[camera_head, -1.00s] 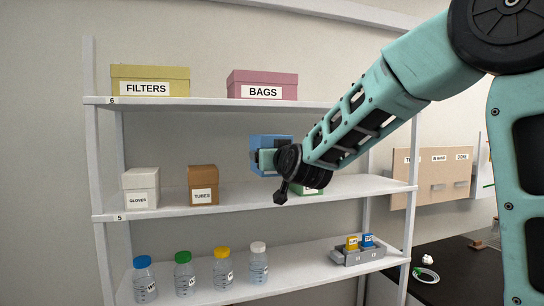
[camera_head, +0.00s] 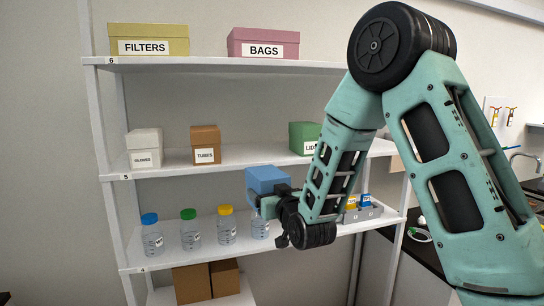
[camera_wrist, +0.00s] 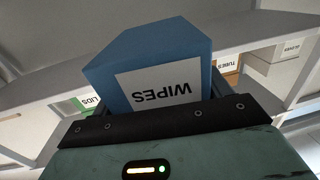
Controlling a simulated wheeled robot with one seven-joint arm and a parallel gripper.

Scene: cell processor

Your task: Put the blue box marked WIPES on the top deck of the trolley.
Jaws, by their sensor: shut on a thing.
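The blue box marked WIPES (camera_head: 266,180) is held by my gripper (camera_head: 264,196), in front of the shelf unit and below the level of shelf 5. In the wrist view the WIPES box (camera_wrist: 152,62) fills the middle, its white label upside down toward the camera. My gripper (camera_wrist: 160,108) is shut on it; the fingertips are mostly hidden by the box and the dark wrist edge. The trolley is not in view.
Shelf 5 (camera_head: 240,158) holds white GLOVES (camera_head: 145,147), brown TUBES (camera_head: 206,144) and green LIDS (camera_head: 303,136) boxes. FILTERS (camera_head: 148,38) and BAGS (camera_head: 263,42) stand above. Bottles (camera_head: 190,232) stand on the shelf below. A dark bench (camera_head: 440,262) is at right.

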